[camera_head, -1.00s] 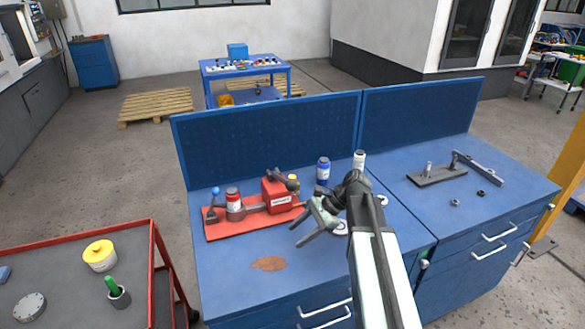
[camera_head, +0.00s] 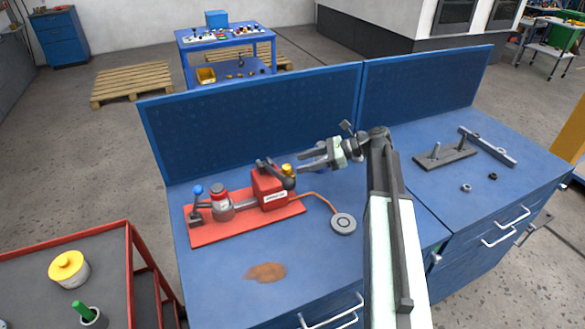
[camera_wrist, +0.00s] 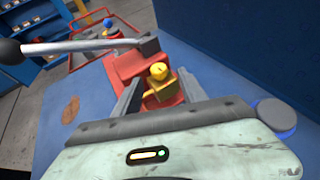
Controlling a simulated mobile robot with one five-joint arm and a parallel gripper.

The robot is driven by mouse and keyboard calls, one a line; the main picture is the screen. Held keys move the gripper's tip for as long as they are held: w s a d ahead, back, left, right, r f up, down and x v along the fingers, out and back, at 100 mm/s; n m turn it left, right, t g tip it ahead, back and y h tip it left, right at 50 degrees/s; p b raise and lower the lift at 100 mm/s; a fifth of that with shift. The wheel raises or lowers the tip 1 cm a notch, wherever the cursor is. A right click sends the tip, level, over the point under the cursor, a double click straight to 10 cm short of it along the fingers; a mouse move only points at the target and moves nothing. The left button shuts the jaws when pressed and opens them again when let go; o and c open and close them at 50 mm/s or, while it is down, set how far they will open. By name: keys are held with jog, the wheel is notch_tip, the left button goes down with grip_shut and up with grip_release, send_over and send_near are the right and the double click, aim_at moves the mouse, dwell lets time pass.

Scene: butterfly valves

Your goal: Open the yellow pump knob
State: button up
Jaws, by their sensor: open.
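The yellow pump knob (camera_head: 287,169) sits at the right end of the red pump body (camera_head: 268,187) on a red base plate (camera_head: 240,228). The knob also shows in the wrist view (camera_wrist: 159,72), on top of a yellow block, between the two dark fingers. My gripper (camera_head: 308,160) is open, just right of the knob in the head view. In the wrist view my gripper (camera_wrist: 158,90) points at the knob with a finger on each side. Whether the fingers touch it, I cannot tell.
A grey round disc (camera_head: 343,223) lies at the right on the blue bench, joined by an orange hose. A blue back panel (camera_head: 250,120) stands behind. The bench front is mostly clear.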

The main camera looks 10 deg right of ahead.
aim_at(287, 168)
jog(key=x, duration=0.3)
jog(key=shift+a+f+b, duration=0.15)
jog(key=shift+a+b, duration=0.15)
jog(key=shift+b, duration=0.1)
grip_shut()
jog(key=n+g, duration=0.2)
jog(key=w+n+g, duration=0.1)
jog(key=n+g, duration=0.1)
jog(key=g, duration=0.1)
jog(key=shift+n, duration=0.3)
